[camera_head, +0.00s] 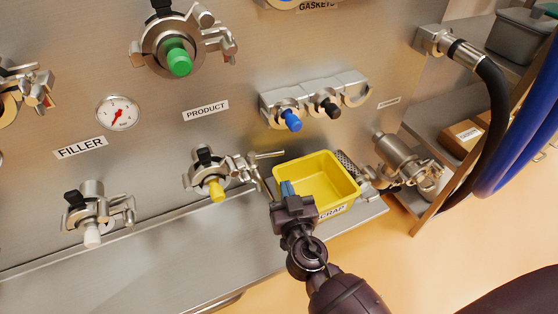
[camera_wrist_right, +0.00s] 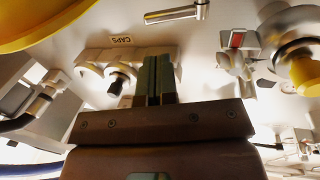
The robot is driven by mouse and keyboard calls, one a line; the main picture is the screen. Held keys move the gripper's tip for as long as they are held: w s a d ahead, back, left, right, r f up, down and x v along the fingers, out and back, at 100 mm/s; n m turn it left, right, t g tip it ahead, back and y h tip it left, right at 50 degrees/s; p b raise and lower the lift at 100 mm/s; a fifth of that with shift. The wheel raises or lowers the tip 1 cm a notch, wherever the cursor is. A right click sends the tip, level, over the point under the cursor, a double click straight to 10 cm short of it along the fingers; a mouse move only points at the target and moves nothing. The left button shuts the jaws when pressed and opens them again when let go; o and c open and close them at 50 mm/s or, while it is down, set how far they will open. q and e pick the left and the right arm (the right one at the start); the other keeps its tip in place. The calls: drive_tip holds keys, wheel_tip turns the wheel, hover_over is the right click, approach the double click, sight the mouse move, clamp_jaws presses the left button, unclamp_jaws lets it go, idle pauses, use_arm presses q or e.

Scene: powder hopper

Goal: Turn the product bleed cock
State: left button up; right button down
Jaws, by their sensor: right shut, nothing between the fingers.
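A small silver lever handle (camera_head: 265,155), which looks like the bleed cock, sticks out to the right of the yellow-plugged fitting (camera_head: 217,188), below the PRODUCT label (camera_head: 206,110). A silver bar-shaped handle (camera_wrist_right: 178,12) shows at the top of the right wrist view. My right gripper (camera_head: 287,188) is shut and empty in front of the yellow bin's left side, below and right of the lever, and apart from it. Its two fingers (camera_wrist_right: 155,80) lie together in the wrist view. My left gripper is not in view.
The yellow scrap bin (camera_head: 348,190) is close to the right gripper; its wall also shows in the wrist view (camera_wrist_right: 40,22). A cap rack (camera_head: 345,88) with blue and black caps is above. A black hose (camera_head: 495,120) hangs at right. The panel left of the lever holds several clamped fittings.

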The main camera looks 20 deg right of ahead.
sight(278, 154)
drive_tip(key=w, duration=0.3)
drive_tip(key=w+d, duration=0.1)
drive_tip(key=w, duration=0.1)
drive_tip(key=w+p, duration=0.1)
drive_tip(key=w, duration=0.2)
drive_tip(key=shift+w+d, duration=0.35)
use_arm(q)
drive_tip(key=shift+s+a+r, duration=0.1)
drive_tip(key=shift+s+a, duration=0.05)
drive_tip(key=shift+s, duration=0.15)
use_arm(e)
drive_tip(key=shift+w, duration=0.1)
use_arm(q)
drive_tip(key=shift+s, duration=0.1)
use_arm(e)
drive_tip(key=shift+f, duration=0.1)
drive_tip(key=shift+w+d+f+b, duration=0.2)
drive_tip(key=shift+f+b, duration=0.15)
drive_tip(key=shift+b, duration=0.25)
drive_tip(key=shift+w+d, duration=0.1)
drive_tip(key=shift+w, duration=0.05)
drive_tip(key=shift+w+d+r+b, duration=0.2)
drive_tip(key=shift+w+b, duration=0.1)
drive_tip(key=shift+b, duration=0.15)
drive_tip(key=shift+r, duration=0.25)
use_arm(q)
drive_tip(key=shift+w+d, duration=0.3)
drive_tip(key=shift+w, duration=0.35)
